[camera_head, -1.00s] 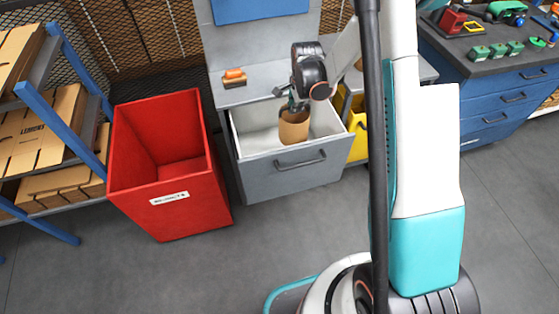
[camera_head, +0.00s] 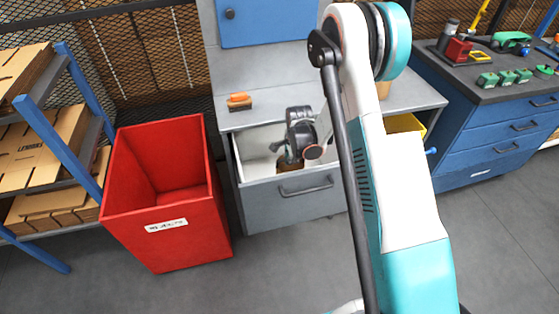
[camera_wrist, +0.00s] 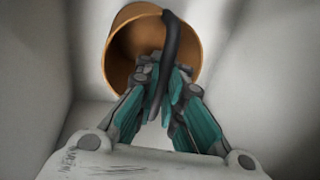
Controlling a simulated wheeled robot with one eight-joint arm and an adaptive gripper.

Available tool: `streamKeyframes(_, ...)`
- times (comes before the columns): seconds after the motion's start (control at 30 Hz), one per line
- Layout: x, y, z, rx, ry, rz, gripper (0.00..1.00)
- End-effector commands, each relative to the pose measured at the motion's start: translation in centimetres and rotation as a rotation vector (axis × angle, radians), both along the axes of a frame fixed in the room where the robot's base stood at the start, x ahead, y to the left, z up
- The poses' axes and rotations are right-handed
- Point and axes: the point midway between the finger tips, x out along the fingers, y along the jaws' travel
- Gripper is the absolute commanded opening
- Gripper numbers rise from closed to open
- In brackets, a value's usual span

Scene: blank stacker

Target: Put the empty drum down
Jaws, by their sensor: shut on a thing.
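The empty drum (camera_wrist: 124,45) is a brown, open-topped cylinder with a dark inside. In the head view only a small brown part of the drum (camera_head: 287,166) shows inside the open grey drawer (camera_head: 308,187), below my gripper (camera_head: 289,157). The drawer wall and my wrist hide most of it. The drum is within the white-walled drawer; I cannot tell whether it touches the bottom.
A tall red bin (camera_head: 172,243) stands left of the drawer. A grey worktop (camera_head: 265,112) with an orange-and-brown item (camera_head: 239,101) is above it. Flat cardboard lies on the blue-framed rack (camera_head: 82,90) at left. A blue drawer cabinet (camera_head: 490,140) stands at right.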

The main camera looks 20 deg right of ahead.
Motion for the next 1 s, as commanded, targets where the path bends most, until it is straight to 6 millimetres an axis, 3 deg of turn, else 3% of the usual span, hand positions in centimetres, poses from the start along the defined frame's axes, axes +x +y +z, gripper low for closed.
streamKeyframes(0.27,1.2,1.5,0.0,-0.001,0.0,0.001,0.0)
streamKeyframes(0.47,3.2,4.1,-0.1,-0.001,0.0,0.002,0.0)
streamKeyframes(0.57,3.1,3.8,-1.2,-0.001,0.0,-0.002,0.0)
streamKeyframes(0.97,3.1,3.8,-1.4,-0.001,0.0,-0.001,0.0)
streamKeyframes(1.0,3.1,3.8,-1.4,-0.001,0.0,-0.001,0.11)
